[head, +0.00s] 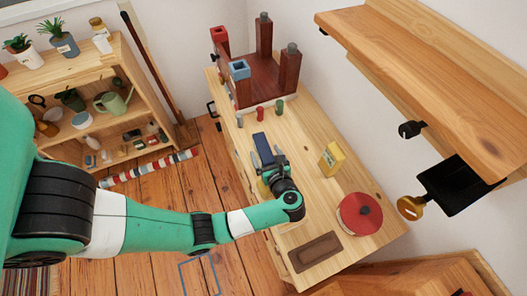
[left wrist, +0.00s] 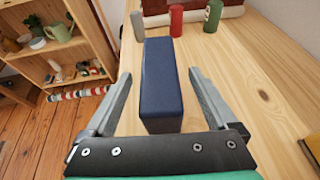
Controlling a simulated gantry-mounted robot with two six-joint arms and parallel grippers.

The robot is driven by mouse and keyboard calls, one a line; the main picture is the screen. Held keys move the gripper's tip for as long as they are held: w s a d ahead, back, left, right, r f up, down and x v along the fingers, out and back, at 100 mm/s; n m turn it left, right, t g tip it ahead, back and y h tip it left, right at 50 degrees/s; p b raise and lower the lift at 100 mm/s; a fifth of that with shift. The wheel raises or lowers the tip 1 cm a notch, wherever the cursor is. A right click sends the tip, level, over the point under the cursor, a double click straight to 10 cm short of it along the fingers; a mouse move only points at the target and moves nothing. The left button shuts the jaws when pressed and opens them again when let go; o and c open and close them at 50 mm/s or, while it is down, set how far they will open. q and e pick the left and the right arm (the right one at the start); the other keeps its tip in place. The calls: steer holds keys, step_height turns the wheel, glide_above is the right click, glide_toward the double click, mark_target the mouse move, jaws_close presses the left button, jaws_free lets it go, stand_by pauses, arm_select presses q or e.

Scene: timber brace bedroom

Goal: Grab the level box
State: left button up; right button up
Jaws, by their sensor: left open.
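A long dark blue box (head: 262,143), which may be the level box, lies on the wooden bench top. In the left wrist view the blue box (left wrist: 160,85) points away from me, between the two grey fingers. My left gripper (head: 268,159) is open over its near end, with a visible gap on each side. The wrist hides the box's near end in the head view. A smaller yellow box (head: 332,157) stands to the right of the gripper. My right gripper is not in view.
Small grey (head: 239,120), red (head: 260,114) and green (head: 280,107) cylinders stand beyond the blue box, before a dark red wooden frame (head: 270,78). A red round object (head: 360,214) and brown tray (head: 315,252) are nearer. A wall shelf (head: 440,60) overhangs the right.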

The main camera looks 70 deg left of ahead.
arm_select(q)
steer(key=x, duration=0.3)
steer(key=shift+d, duration=0.1)
jaws_close()
